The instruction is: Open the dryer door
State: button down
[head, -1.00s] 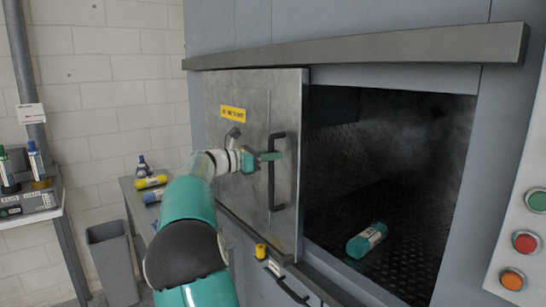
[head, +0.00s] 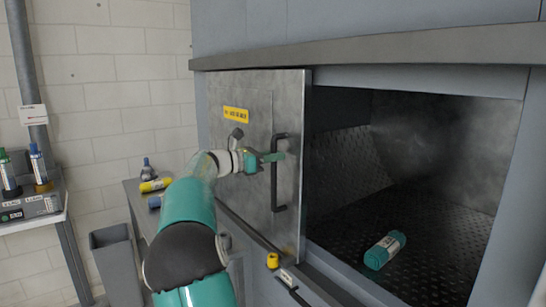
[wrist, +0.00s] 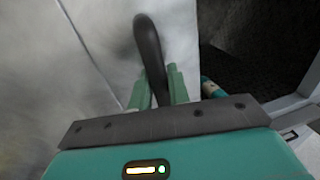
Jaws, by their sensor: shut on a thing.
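The dryer door (head: 233,154) is a grey metal sliding panel with a yellow label. It stands to the left of a wide dark opening (head: 420,160). Its black vertical handle (head: 275,180) is near the door's right edge. My gripper (head: 272,157) is at the upper part of the handle. In the wrist view, the green fingers of my gripper (wrist: 161,88) stand on either side of the black handle (wrist: 148,45), shut on it. Part of the handle is hidden behind the fingers and gripper body.
A teal bottle (head: 385,250) lies on the perforated floor inside the opening. Below the door are a yellow knob (head: 272,261) and a lower handle. At left are a bin (head: 116,262), a small table with bottles, and a bench with a scale (head: 32,207).

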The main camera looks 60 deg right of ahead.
jog(key=c, duration=1.4)
grip_release()
jog(key=shift+s, duration=0.1)
jog(key=shift+a, duration=0.1)
jog(key=v, duration=1.3)
jog(key=shift+w+a, duration=0.2)
jog(key=shift+w, duration=0.15)
